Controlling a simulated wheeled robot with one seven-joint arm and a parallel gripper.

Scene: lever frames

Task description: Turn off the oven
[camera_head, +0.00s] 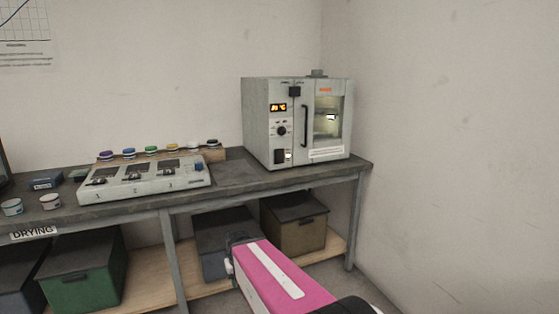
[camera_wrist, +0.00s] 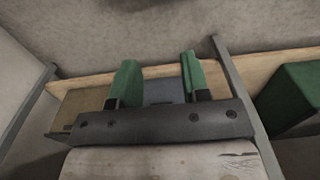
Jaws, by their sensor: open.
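The oven (camera_head: 272,138) is a pale grey box at the right end of the workbench, seen in the head view. Its front has a lit orange display (camera_head: 279,107), a dark round knob (camera_head: 282,131) and a lit switch (camera_head: 288,155) low on the panel. The door, with a dark vertical handle (camera_head: 304,126) and a lit window, looks closed. My gripper (camera_wrist: 158,82) shows green fingers standing apart with nothing between them in the wrist view. In the head view my arm is below the bench front, well under the oven and apart from it.
White cups (camera_head: 50,201) stand at the left. The bench edge is above my arm. Storage boxes (camera_head: 85,275) fill the lower shelf.

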